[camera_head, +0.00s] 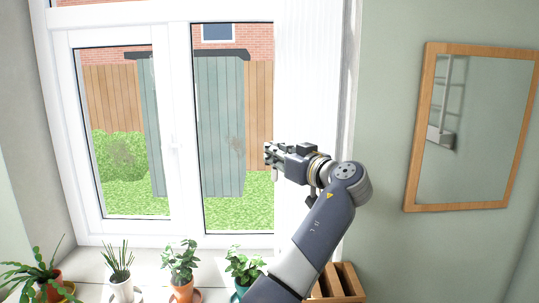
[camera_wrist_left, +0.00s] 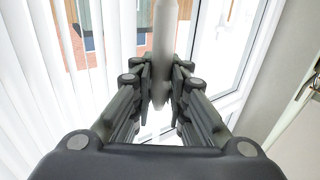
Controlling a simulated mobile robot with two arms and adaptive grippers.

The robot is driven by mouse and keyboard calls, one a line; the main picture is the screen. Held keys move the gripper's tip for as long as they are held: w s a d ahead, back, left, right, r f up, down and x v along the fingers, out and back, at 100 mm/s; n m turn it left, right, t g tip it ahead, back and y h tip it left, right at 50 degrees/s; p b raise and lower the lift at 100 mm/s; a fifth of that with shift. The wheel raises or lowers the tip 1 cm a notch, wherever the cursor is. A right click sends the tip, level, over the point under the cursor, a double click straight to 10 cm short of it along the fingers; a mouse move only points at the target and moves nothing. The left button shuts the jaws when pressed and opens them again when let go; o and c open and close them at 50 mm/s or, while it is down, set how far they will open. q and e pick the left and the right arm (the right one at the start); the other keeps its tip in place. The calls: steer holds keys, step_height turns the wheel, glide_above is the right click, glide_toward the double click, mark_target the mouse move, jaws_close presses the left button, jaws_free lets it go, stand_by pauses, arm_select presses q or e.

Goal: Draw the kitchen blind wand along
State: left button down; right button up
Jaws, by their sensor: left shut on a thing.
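The blind's white vertical slats (camera_head: 308,75) hang gathered at the right side of the window, and they fill the left of the left wrist view (camera_wrist_left: 35,70). A pale, slim wand (camera_wrist_left: 165,45) runs down between the fingers of my left gripper (camera_wrist_left: 160,92) in the left wrist view. My left gripper is shut on the wand. In the head view my left gripper (camera_head: 268,156) is in front of the left edge of the slats, and most of the wand cannot be made out there. My right gripper is not in view.
Potted plants, including one in an orange pot (camera_head: 182,290), stand along the windowsill below. A wood-framed mirror (camera_head: 475,130) hangs on the wall at right. A wooden crate (camera_head: 345,285) is behind my forearm. The window panes left of the gripper are uncovered.

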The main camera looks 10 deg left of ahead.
mark_target(276, 114)
arm_select(q)
steer(key=shift+f, duration=0.3)
steer(key=c, duration=1.6)
jaws_free()
steer(key=shift+s+r, duration=0.1)
steer(key=shift+r, duration=0.1)
steer(key=shift+r, duration=0.1)
step_height(276, 114, up, 10)
steer(key=shift+f, duration=0.1)
steer(key=shift+d, duration=0.1)
